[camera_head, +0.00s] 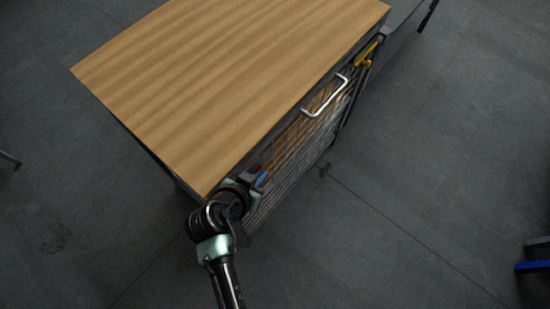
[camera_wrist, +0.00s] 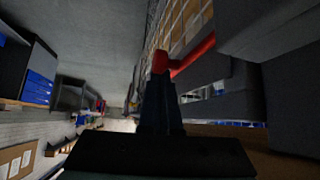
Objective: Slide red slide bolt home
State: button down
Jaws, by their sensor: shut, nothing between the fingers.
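The red slide bolt (camera_wrist: 194,56) shows in the wrist view as a red rod with a rounded knob at its left end, beside a grey frame bar. My gripper (camera_wrist: 160,88) is shut and empty, its dark fingers pointing at the knob, with the tips just below it in the picture. I cannot tell whether they touch it. In the head view my arm's wrist (camera_head: 221,215) is at the near corner of the wood-topped cabinet and hides the gripper and most of the bolt area.
The cabinet's wooden top (camera_head: 225,80) overhangs a wire-mesh front. A silver handle (camera_head: 325,97) and a yellow latch (camera_head: 367,54) are farther along that front. Blue bins (camera_wrist: 38,88) stand far off at left in the wrist view.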

jog(key=shift+w+d+r, duration=0.1)
jog(key=shift+w+d, duration=0.05)
jog(key=shift+w, duration=0.15)
jog(key=s+a+r, duration=0.1)
jog(key=s+r, duration=0.2)
jog(key=r, duration=0.5)
jog(key=shift+s+a, duration=0.25)
jog(key=shift+a, duration=0.05)
